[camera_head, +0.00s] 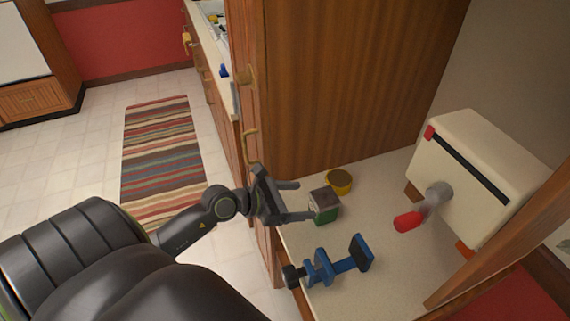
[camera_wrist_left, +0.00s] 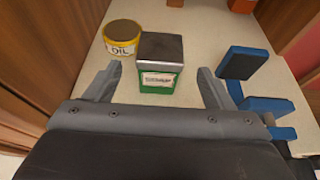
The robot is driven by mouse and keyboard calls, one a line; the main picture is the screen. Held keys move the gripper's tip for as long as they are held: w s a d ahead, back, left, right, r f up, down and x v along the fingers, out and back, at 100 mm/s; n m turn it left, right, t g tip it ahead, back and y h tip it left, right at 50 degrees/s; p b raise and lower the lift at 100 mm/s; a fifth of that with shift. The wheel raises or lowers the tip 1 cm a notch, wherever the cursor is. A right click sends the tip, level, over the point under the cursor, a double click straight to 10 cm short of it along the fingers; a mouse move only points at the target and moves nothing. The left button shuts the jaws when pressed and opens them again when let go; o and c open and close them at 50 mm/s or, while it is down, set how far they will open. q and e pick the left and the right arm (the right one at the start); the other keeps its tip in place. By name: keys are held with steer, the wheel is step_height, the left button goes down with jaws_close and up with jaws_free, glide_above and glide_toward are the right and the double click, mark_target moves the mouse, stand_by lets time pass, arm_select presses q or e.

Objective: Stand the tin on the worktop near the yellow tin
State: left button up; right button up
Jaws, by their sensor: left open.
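A yellow tin (camera_head: 339,182) with a brown top stands on the pale worktop (camera_head: 392,213) against the wooden cabinet side. In the left wrist view the yellow tin (camera_wrist_left: 122,38) shows the letters OIL. A square green tin (camera_head: 324,205) with a dark top stands upright just in front of it. In the left wrist view the green tin (camera_wrist_left: 160,64) shows a white label and sits close beside the yellow one, with a small gap. My left gripper (camera_head: 300,200) is open, its fingers pointing at the green tin and apart from it. My right gripper is not in view.
A blue clamp-like tool (camera_head: 335,266) lies on the worktop's near edge, close to the left gripper's right finger in the wrist view. A cream box-shaped machine (camera_head: 483,175) with a red-handled crank (camera_head: 408,221) stands at the right. A tall wooden cabinet (camera_head: 345,80) walls off the back.

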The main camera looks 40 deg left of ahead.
arm_select(q)
steer(key=v, duration=0.3)
steer(key=shift+s+a+r, duration=0.15)
steer(key=shift+s+r, duration=0.05)
steer(key=shift+s, duration=0.1)
stand_by(0.4)
